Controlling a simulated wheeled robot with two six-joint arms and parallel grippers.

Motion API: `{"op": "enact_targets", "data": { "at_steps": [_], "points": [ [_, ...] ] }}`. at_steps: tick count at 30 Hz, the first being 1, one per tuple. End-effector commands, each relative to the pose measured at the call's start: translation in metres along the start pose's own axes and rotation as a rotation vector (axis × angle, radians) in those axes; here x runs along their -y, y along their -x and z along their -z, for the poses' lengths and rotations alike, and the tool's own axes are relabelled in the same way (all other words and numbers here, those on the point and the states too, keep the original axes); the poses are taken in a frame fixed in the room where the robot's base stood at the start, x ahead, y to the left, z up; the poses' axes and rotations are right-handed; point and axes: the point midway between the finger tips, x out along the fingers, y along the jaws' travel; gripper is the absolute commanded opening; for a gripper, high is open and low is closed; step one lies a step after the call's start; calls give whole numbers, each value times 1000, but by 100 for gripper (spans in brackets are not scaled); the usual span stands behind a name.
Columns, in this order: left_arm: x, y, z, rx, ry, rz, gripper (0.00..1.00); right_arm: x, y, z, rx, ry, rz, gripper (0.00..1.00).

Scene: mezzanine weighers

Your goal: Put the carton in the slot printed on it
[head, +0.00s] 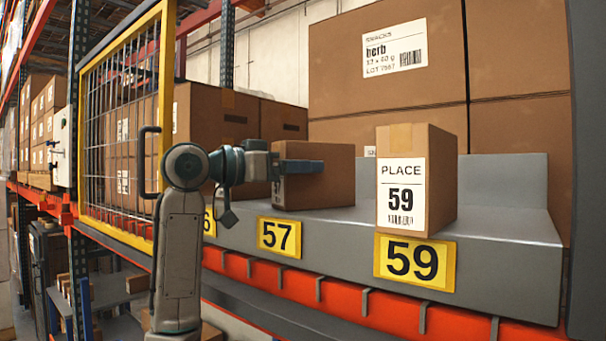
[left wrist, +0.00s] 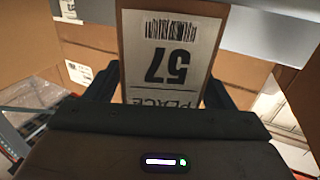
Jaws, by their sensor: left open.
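A brown carton (head: 328,189) stands upright on the grey shelf ledge, behind the yellow 57 plate (head: 280,237). In the left wrist view the carton's white label (left wrist: 168,58) reads PLACE 57, upside down in that picture. My left gripper (head: 302,166) reaches in from the left at the carton's height. Its fingers are open, one on each side of the carton in the left wrist view (left wrist: 160,88). Whether they touch the carton cannot be told. The far finger is hidden in the head view. My right gripper is not in view.
A second carton (head: 443,180) labelled PLACE 59 stands behind the yellow 59 plate (head: 414,262). Large brown boxes (head: 388,50) stack up behind the ledge (head: 340,226). A yellow-framed mesh gate (head: 163,60) stands left. An orange beam (head: 390,309) runs below.

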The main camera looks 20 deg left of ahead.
Motion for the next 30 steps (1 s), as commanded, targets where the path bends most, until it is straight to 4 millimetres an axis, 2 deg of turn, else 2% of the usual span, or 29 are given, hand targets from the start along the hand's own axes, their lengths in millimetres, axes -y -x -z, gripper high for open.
{"op": "enact_targets", "data": {
  "at_steps": [1, 6, 12, 15, 20, 30],
  "points": [
    [1, 10, -7, -2, -4, 4, 76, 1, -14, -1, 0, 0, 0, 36],
    [1, 46, -7, -3, -4, 5, 76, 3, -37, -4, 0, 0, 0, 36],
    [0, 83, -5, -2, -3, 4, 76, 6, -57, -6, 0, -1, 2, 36],
    [0, 94, -4, -2, -2, 3, 76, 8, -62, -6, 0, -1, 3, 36],
    [0, 103, -2, -1, -1, 1, 76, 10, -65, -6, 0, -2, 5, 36],
    [0, 103, -1, 0, -1, 0, 76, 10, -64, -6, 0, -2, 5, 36]
  ]
}}
